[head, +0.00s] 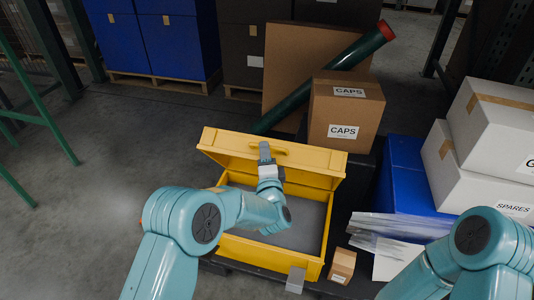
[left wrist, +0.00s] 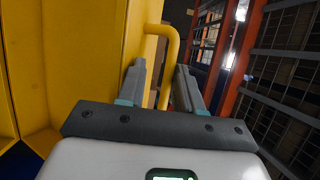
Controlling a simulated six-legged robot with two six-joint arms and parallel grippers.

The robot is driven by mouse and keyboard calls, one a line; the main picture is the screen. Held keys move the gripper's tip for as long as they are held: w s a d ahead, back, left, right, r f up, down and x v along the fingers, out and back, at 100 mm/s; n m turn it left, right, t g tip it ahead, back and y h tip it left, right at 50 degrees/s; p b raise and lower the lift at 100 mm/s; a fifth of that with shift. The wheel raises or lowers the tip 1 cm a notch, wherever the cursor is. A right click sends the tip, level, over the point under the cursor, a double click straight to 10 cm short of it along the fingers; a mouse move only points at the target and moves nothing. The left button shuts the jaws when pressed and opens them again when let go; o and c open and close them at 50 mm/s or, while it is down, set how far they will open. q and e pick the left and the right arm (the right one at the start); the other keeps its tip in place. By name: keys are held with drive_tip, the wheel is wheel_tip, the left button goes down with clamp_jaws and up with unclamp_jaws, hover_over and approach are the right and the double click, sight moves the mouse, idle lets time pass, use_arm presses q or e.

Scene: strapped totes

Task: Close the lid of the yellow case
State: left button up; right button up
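The yellow case (head: 325,240) stands in the middle of the head view, with a grey inside floor. Its lid (head: 225,145) is raised and leans back at the case's far side. A yellow bar handle (head: 284,151) is on the lid; the handle also shows in the left wrist view (left wrist: 171,42). My left gripper (head: 265,149) is at the lid beside this handle. In the left wrist view its two fingers (left wrist: 162,82) are apart, with the handle between them and visible gaps. My left arm hides part of the case. My right gripper is out of view; only its arm shows.
A grey latch-like piece (head: 295,279) is on the case's front. A small carton (head: 342,266) sits right of it. White boxes (head: 480,172) and a blue tote (head: 403,170) are right. Floor at left is clear.

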use_arm(q)
drive_tip(key=s+d+f+b, duration=0.1)
drive_tip(key=s+d+f, duration=0.1)
drive_tip(key=s, duration=0.6)
drive_tip(key=s+d+f+b, duration=0.1)
drive_tip(key=s+f, duration=0.3)
drive_tip(key=s, duration=0.5)
drive_tip(key=shift+d+f+b, duration=0.25)
drive_tip(key=shift+d+b, duration=0.05)
drive_tip(key=shift+d, duration=0.15)
idle(0.6)
drive_tip(key=shift+s, duration=0.1)
idle(0.4)
